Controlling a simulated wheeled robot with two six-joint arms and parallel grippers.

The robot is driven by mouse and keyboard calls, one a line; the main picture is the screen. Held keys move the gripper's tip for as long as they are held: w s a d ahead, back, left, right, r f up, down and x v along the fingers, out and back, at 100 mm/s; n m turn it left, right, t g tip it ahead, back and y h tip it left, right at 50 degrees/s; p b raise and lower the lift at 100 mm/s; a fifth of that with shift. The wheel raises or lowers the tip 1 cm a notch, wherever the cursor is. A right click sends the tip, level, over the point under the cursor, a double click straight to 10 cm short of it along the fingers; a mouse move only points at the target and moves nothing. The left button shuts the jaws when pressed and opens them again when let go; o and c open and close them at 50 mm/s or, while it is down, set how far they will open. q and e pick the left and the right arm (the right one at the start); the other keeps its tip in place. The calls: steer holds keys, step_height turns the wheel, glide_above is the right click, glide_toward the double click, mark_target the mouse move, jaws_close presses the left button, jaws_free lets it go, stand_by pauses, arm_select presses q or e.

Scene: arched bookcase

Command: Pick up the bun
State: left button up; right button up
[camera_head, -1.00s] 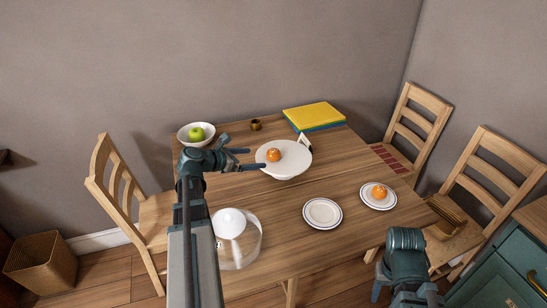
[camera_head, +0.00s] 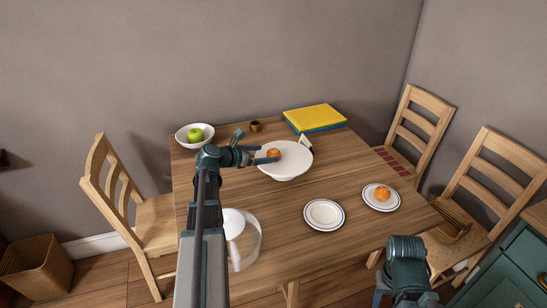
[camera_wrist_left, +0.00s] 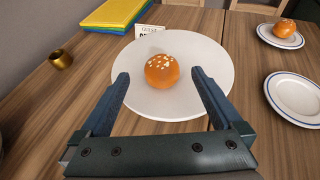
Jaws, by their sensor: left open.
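An orange-brown bun (camera_head: 273,153) with pale flecks on top sits on a round white stand (camera_head: 296,165) near the table's middle. In the left wrist view the bun (camera_wrist_left: 161,71) lies ahead, at the mouth between the fingertips, with a gap on each side. My left gripper (camera_head: 269,154) is open and empty, reaching over the stand's left edge. Its fingers partly cover the bun in the head view. My right gripper is out of sight.
A small card (camera_wrist_left: 149,31) stands behind the white stand. A stack of yellow and blue books (camera_head: 315,117), a brass cup (camera_head: 255,126) and a bowl with a green apple (camera_head: 195,134) are at the back. An empty plate (camera_head: 324,214) and a clear dome (camera_head: 241,239) are nearer.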

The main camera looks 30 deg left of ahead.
mark_target(269, 153)
arm_select(q)
steer(key=shift+b+x, duration=1.1)
steer(key=shift+x, duration=1.6)
steer(key=shift+s, duration=0.15)
steer(key=c, duration=1.4)
